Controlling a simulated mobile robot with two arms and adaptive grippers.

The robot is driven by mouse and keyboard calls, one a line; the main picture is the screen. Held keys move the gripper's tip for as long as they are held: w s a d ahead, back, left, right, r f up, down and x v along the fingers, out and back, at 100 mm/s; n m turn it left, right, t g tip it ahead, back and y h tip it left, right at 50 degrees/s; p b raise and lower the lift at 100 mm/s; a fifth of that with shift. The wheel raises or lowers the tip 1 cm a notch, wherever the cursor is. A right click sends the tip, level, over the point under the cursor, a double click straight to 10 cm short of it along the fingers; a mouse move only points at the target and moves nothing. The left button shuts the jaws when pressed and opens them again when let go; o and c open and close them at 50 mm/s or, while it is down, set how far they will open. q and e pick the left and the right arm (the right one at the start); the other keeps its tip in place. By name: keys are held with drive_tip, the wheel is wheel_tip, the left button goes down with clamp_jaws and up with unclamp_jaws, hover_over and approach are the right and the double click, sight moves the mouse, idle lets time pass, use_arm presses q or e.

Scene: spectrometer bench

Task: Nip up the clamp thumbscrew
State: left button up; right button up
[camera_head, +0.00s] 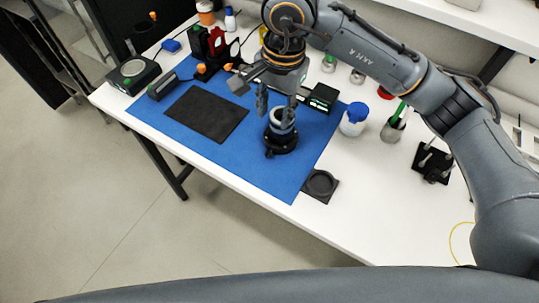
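A black round clamp base (284,142) stands on the blue mat (290,185), with a pale grey cylindrical piece (279,126) upright in it. A small dark knob (269,153) at its front left looks like the clamp thumbscrew; it is too small to make out well. My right gripper (276,108) points down over the clamp, with its fingers apart. The fingers partly cover the grey piece, and I cannot tell whether they touch it. The knob lies below the fingertips and apart from them. My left gripper is out of view.
A dark flat pad (207,114) lies left of the clamp. A black square holder with a round recess (320,185) sits at the mat's right edge. A blue-capped white jar (354,119) and a cup (393,129) stand to the right. The front right tabletop is mostly clear.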

drive_tip(key=p, duration=0.3)
approach(269, 152)
drive_tip(key=f, duration=0.6)
drive_tip(key=shift+a+f, duration=0.25)
drive_tip(key=shift+f, duration=0.1)
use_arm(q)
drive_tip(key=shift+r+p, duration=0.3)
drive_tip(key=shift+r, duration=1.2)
use_arm(e)
drive_tip(key=shift+w+f, duration=0.15)
drive_tip(key=shift+f, duration=0.65)
drive_tip(key=shift+c, duration=0.4)
clamp_jaws()
